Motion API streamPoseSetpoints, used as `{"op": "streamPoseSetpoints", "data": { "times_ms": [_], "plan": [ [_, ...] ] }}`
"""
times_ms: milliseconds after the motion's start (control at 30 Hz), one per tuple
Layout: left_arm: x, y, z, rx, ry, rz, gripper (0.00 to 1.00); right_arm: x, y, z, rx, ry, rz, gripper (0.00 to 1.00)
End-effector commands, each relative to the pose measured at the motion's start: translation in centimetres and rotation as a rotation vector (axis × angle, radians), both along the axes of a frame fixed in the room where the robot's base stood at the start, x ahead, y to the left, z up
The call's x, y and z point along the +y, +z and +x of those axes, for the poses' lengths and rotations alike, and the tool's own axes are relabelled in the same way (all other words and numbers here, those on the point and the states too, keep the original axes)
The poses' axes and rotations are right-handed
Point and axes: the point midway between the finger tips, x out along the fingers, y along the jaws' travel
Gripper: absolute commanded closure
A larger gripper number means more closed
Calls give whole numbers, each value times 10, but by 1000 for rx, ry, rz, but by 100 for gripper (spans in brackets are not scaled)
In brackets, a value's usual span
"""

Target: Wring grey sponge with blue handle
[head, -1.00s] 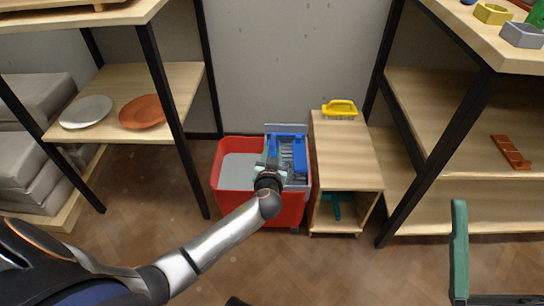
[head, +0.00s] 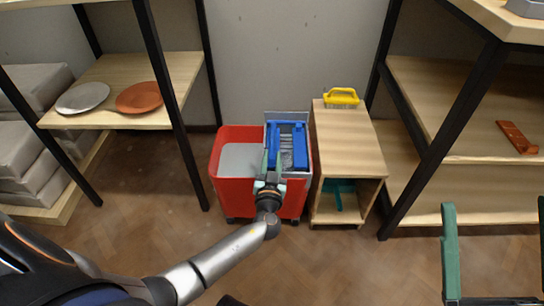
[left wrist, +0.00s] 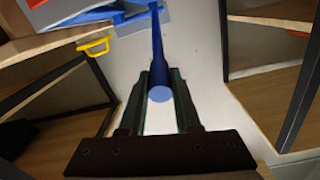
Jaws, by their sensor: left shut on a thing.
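My left gripper (head: 272,166) is at the front of a red wheeled bucket (head: 229,192). In the left wrist view its fingers are shut on a blue handle (left wrist: 158,60), whose round end faces the camera. The handle runs up toward blue parts at the top of that view. A blue wringer (head: 301,150) sits in the right part of the bucket, with grey ribbed or spongy stuff inside. I cannot clearly make out the grey sponge. My right gripper (head: 495,207) is open and empty at the lower right.
A wooden stand (head: 348,150) is close beside the bucket, with a yellow-handled brush (head: 341,97) on top and a teal thing (head: 341,190) inside. Shelves with plates stand left (head: 185,72) and another shelf (head: 470,130) right. The floor in front is clear.

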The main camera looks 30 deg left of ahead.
Motion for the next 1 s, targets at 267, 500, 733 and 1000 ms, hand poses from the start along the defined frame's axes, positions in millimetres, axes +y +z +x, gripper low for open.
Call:
{"op": "streamPoseSetpoints", "data": {
  "times_ms": [267, 500, 733, 1000],
  "plan": [
    [1, -7, -3, 12, 1, 1, 100, 0, -1, 0, 0, 0, 1, 0],
    [0, -7, -3, 12, -1, 0, 54, 0, -1, 0, 0, 1, 1, 0],
    [-1, -4, -2, 7, -2, 0, 39, 0, -1, 0, 1, 3, -5, 0],
    [-1, -3, -1, 4, -2, 0, 39, 0, -1, -1, 1, 3, -9, 0]
  ]
}}
